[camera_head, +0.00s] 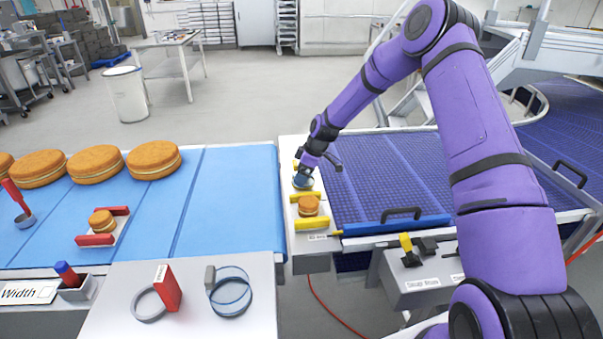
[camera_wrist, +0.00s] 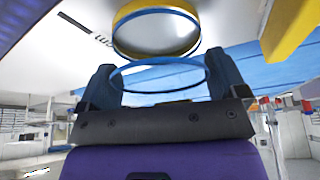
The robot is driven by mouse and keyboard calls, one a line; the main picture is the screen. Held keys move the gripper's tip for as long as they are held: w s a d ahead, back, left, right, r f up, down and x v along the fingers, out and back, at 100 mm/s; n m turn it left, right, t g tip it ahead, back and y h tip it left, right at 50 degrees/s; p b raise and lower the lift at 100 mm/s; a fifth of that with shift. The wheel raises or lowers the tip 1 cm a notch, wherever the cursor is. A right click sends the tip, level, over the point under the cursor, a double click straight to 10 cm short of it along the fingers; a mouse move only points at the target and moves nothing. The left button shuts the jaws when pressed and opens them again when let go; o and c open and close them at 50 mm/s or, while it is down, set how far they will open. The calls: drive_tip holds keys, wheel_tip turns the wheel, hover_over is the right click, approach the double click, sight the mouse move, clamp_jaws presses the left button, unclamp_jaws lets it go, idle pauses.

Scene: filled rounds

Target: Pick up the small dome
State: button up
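The small dome (camera_head: 303,182) is clear with a blue rim and stands on the pale strip between the two belts in the head view. In the wrist view a blue-rimmed round (camera_wrist: 158,63), which looks like the dome, shows between the two fingers. I cannot see a clear grip on the dome. A yellow-rimmed ring (camera_wrist: 156,32) with a shiny inside lies beyond it.
A small filled round (camera_head: 308,205) sits near yellow blocks (camera_head: 313,223) on the strip. A larger blue-rimmed clear piece (camera_head: 231,291) and a grey ring with a red handle (camera_head: 170,288) lie on the front table. Big rounds (camera_head: 153,159) stand on the left blue belt.

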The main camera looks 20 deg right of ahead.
drive_tip(key=c, duration=0.4)
drive_tip(key=shift+r, duration=0.1)
drive_tip(key=r, duration=0.9)
drive_tip(key=shift+s+a+r, duration=0.1)
drive_tip(key=shift+s+r, duration=0.1)
drive_tip(key=shift+r, duration=0.15)
drive_tip(key=shift+s+a+r, duration=0.55)
drive_tip(key=shift+s+r, duration=0.2)
drive_tip(key=shift+s, duration=1.75)
drive_tip(key=shift+s+a+r, duration=0.55)
drive_tip(key=shift+s+r, duration=0.25)
drive_tip(key=shift+s, duration=1.75)
drive_tip(key=shift+s+a+r, duration=0.55)
drive_tip(key=shift+s+r, duration=0.2)
drive_tip(key=shift+s, duration=1.75)
